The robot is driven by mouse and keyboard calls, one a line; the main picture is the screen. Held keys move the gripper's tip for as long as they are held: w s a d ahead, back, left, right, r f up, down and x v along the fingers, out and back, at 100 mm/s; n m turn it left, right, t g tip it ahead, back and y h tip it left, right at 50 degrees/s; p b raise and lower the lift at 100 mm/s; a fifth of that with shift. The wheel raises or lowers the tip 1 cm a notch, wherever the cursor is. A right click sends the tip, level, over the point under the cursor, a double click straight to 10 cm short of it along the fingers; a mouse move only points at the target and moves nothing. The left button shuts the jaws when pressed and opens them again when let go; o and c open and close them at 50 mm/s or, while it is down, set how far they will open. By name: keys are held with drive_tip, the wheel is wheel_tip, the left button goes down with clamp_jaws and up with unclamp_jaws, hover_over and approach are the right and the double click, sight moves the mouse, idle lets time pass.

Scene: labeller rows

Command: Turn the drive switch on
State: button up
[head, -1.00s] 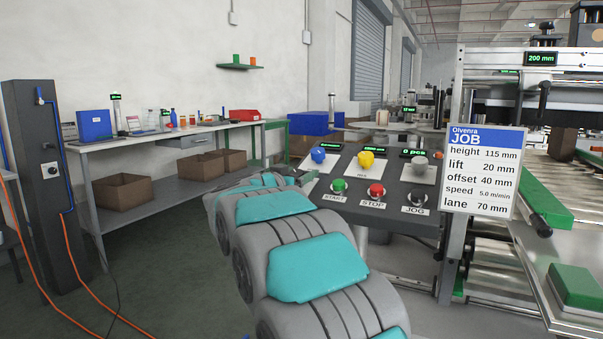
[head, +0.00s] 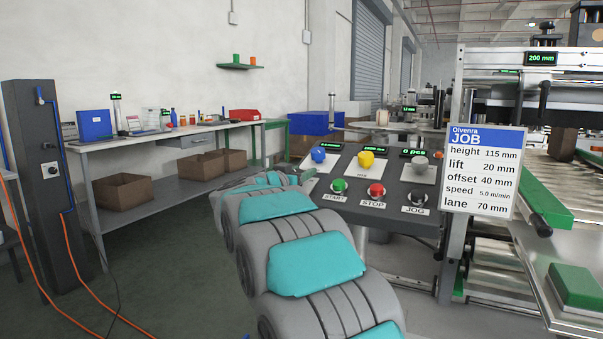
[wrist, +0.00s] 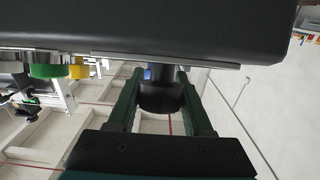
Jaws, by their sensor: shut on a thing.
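The drive switch appears as a black round knob (wrist: 160,98) on a short dark stem in the wrist view. It sticks out from a pale plate on the dark console. My gripper (wrist: 160,90) has its green fingers on either side of the knob and is shut on it. In the head view my gripper (head: 303,178) is at the left edge of the sloped console (head: 385,208). The knob is hidden there, and I cannot read its on or off position.
A job sign (head: 484,171) hangs on the right. A workbench (head: 170,143) stands at the left.

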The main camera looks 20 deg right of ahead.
clamp_jaws()
drive_tip(key=shift+r+p, duration=0.1)
drive_tip(key=shift+p, duration=0.2)
drive_tip(key=shift+r+m+g+h+p, duration=0.1)
drive_tip(key=shift+m+g+h+p, duration=0.35)
drive_tip(key=shift+m+g, duration=0.2)
drive_tip(key=m+g, duration=0.1)
drive_tip(key=m+g+h, duration=0.1)
drive_tip(key=m+g, duration=0.1)
drive_tip(key=shift+s+d+f+m+g+h+p, duration=0.1)
drive_tip(key=shift+s+f+m+g+h+p, duration=0.15)
drive_tip(key=shift+g+h+p, duration=0.1)
drive_tip(key=shift+s+d+m+g+h, duration=0.15)
drive_tip(key=shift+s+m+g, duration=0.1)
drive_tip(key=shift+m+g, duration=0.85)
drive_tip(key=shift+s+d+m+g+h, duration=0.15)
drive_tip(key=shift+s+m+g, duration=0.1)
drive_tip(key=shift+m+g, duration=0.8)
drive_tip(key=shift+s+a+m+g, duration=0.1)
drive_tip(key=shift+s+m+g, duration=0.1)
drive_tip(key=shift+m+g, duration=1.1)
drive_tip(key=shift+n, duration=0.25)
